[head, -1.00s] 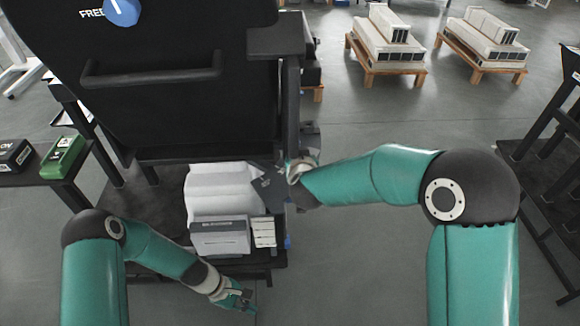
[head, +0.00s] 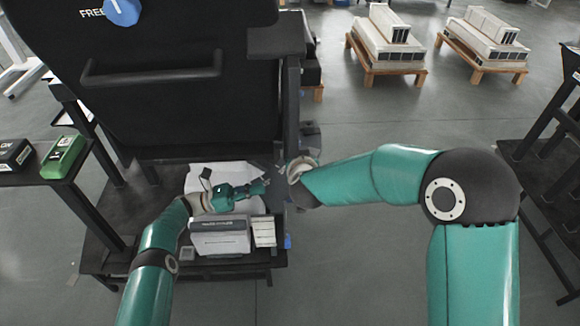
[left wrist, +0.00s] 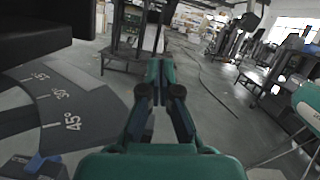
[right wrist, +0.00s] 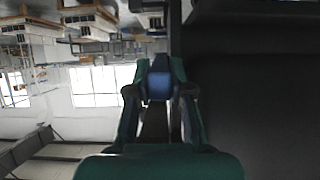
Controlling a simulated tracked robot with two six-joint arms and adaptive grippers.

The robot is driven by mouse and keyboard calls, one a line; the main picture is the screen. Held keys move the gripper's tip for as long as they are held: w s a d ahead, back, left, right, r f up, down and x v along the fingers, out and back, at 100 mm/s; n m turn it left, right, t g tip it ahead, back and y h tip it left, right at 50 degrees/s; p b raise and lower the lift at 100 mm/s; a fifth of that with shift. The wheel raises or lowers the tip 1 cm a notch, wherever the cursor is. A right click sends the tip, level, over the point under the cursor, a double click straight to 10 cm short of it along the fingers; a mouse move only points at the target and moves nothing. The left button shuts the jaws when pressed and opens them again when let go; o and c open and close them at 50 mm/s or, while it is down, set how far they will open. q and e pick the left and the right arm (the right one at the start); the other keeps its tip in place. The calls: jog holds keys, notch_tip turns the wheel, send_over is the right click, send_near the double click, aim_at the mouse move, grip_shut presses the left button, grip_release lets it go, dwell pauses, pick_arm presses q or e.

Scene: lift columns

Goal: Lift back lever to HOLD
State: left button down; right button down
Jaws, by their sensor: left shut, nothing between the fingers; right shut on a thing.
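The black machine body (head: 150,110) carries a round blue knob (head: 122,11) beside the word FREE at the top of the head view. My right gripper is shut on a blue piece (right wrist: 158,86) in the right wrist view; whether this is the back lever, I cannot tell. In the head view its fingers are hard to make out beside the black upright.
A light box (head: 221,240) and a stack of pale blocks (head: 264,232) stand on the base shelf below my left gripper. A green box (head: 63,157) is on a side table. Open floor lies to the right, with loaded pallets (head: 388,68) behind.

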jog(key=shift+w+r, duration=0.1)
jog(key=shift+r, duration=0.05)
pick_arm(q)
jog(key=d+r+m, duration=0.1)
jog(key=d+r, duration=0.6)
jog(key=d, duration=0.2)
jog(key=shift+w+d+r, duration=0.25)
jog(key=shift+w+d, duration=0.1)
jog(key=shift+w, duration=0.05)
